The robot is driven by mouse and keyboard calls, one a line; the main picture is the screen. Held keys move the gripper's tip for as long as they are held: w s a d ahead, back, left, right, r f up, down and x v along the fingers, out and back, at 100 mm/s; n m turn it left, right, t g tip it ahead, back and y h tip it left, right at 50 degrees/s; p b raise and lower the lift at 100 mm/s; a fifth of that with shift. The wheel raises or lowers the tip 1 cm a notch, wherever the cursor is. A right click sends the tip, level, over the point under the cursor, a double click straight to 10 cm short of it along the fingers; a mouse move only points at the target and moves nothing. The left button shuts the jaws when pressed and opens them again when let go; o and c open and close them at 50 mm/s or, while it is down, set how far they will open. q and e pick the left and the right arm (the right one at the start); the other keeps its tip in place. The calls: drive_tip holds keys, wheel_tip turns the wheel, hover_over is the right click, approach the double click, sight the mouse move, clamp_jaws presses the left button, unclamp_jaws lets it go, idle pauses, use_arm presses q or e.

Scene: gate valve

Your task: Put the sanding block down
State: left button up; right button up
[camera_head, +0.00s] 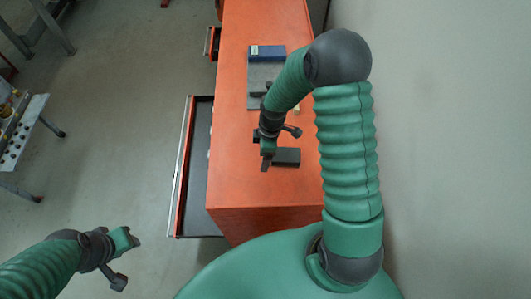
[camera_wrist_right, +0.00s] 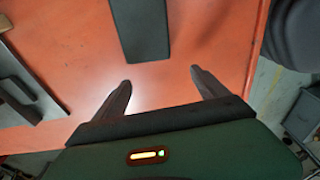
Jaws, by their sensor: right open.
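A dark rectangular block (camera_head: 286,157), which looks like the sanding block, lies flat on the orange cabinet top (camera_head: 235,150) near its front end. The block also shows at the top of the right wrist view (camera_wrist_right: 140,28), beyond the fingertips and not between them. My right gripper (camera_head: 279,148) is just above the cabinet beside the block. In the wrist view its two fingers (camera_wrist_right: 160,82) are spread, with only bare orange surface between them. My left gripper (camera_head: 125,260) is empty over the floor at the lower left, its fingers apart.
A grey plate (camera_head: 262,72) with a blue box (camera_head: 267,52) lies farther back on the cabinet, partly hidden by my right arm. An open drawer (camera_head: 196,165) juts out left. A metal stand (camera_head: 20,130) is at far left. A wall (camera_head: 450,130) is at right.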

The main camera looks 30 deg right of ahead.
drive_tip(key=r+b, duration=0.2)
drive_tip(key=r, duration=0.2)
drive_tip(key=shift+s, duration=0.2)
wheel_tip(320, 180, up, 12)
drive_tip(key=s+d, duration=0.1)
drive_tip(key=d, duration=0.1)
drive_tip(key=s+d+f+m+y+b, duration=0.1)
drive_tip(key=s+d+m, duration=0.15)
drive_tip(key=m, duration=1.05)
drive_tip(key=s+d+f+m+y+b, duration=0.15)
drive_tip(key=d+m, duration=0.25)
drive_tip(key=m, duration=0.9)
drive_tip(key=m+t+p, duration=0.1)
drive_tip(key=m+t, duration=0.1)
drive_tip(key=m, duration=0.9)
hover_over(286, 154)
drive_tip(key=s+d, duration=0.1)
drive_tip(key=d, duration=0.1)
drive_tip(key=f, duration=1)
drive_tip(key=shift+s+a+f, duration=0.1)
drive_tip(key=shift+a+f, duration=0.15)
drive_tip(key=shift+f, duration=0.35)
drive_tip(key=p+x, duration=0.1)
drive_tip(key=x, duration=0.4)
drive_tip(key=shift+d, duration=0.15)
drive_tip(key=shift+f, duration=0.15)
use_arm(q)
drive_tip(key=f, duration=0.2)
drive_tip(key=shift+a+f, duration=0.25)
drive_tip(key=shift+f, duration=0.05)
